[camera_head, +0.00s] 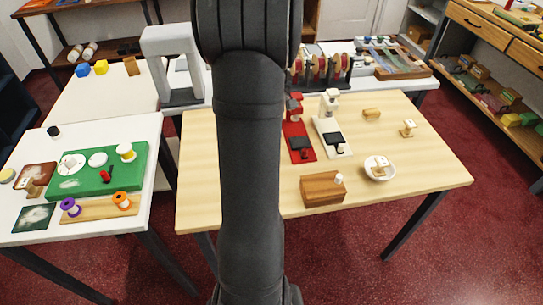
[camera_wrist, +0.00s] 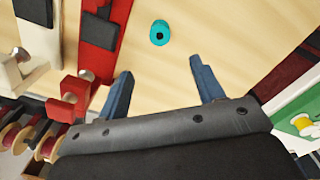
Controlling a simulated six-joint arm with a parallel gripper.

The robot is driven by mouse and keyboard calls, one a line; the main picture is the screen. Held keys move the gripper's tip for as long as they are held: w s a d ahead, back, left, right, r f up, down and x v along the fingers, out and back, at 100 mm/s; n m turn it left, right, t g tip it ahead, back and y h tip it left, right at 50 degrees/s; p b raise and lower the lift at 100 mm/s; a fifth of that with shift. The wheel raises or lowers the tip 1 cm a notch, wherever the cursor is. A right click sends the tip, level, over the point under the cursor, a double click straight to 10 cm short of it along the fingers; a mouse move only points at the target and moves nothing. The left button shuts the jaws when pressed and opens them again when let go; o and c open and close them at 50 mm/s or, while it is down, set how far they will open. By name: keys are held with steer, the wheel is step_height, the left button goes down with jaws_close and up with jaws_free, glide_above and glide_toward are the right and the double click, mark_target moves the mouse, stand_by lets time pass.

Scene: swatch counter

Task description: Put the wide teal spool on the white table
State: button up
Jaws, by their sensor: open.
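The teal spool (camera_wrist: 160,33) stands on the pale wooden table in the wrist view, with a dark hole in its top. In the head view my arm hides it. My gripper (camera_wrist: 160,66) is open and empty, its two blue-grey fingers apart. The spool lies beyond the fingertips, roughly in line with the gap, and is not touched. The white table (camera_head: 100,126) is at the left in the head view, separated from the wooden table by a narrow gap. My gripper is hidden in the head view.
A green mat (camera_head: 88,186) with dishes and a wooden board (camera_head: 98,209) with purple and orange spools fill much of the white table. On the wooden table (camera_head: 410,120) are red (camera_head: 299,141) and white (camera_head: 331,139) stands, a wooden block (camera_head: 318,190) and a white bowl (camera_head: 380,174).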

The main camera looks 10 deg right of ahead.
step_height(320, 180, down, 14)
steer(key=n, duration=0.8)
steer(key=shift+f, duration=0.2)
steer(key=c, duration=1.1)
steer(key=shift+r, duration=0.1)
